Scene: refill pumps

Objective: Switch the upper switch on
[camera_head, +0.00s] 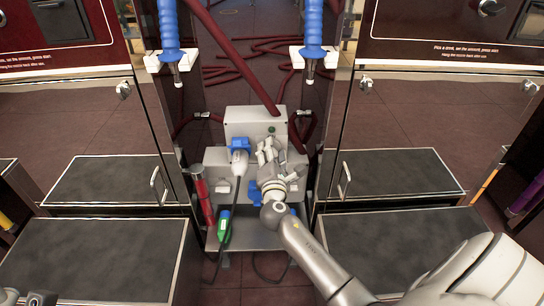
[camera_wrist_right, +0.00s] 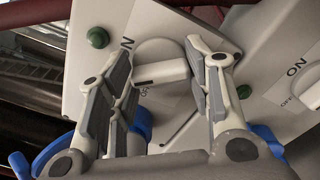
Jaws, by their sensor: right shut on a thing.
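A pale grey pump unit (camera_head: 240,119) stands in the middle of the head view, with a green lamp (camera_head: 271,130) on its upper box. My right gripper (camera_head: 267,151) is at the front of this unit and covers its switches there. In the right wrist view, my right gripper (camera_wrist_right: 158,60) has its fingers on both sides of a white switch knob (camera_wrist_right: 160,73) and is shut on it. The knob's bar lies between an ON label and a partly covered OFF label. A second panel (camera_wrist_right: 290,88), also marked ON, is to the right.
Blue nozzles (camera_head: 168,25) (camera_head: 313,25) hang at both sides above the unit. A grey-and-blue plug (camera_head: 239,160), a red cylinder (camera_head: 202,195) and a green-ended cable piece (camera_head: 224,225) are left of my gripper. Dark-topped steps (camera_head: 105,180) (camera_head: 400,172) flank the unit.

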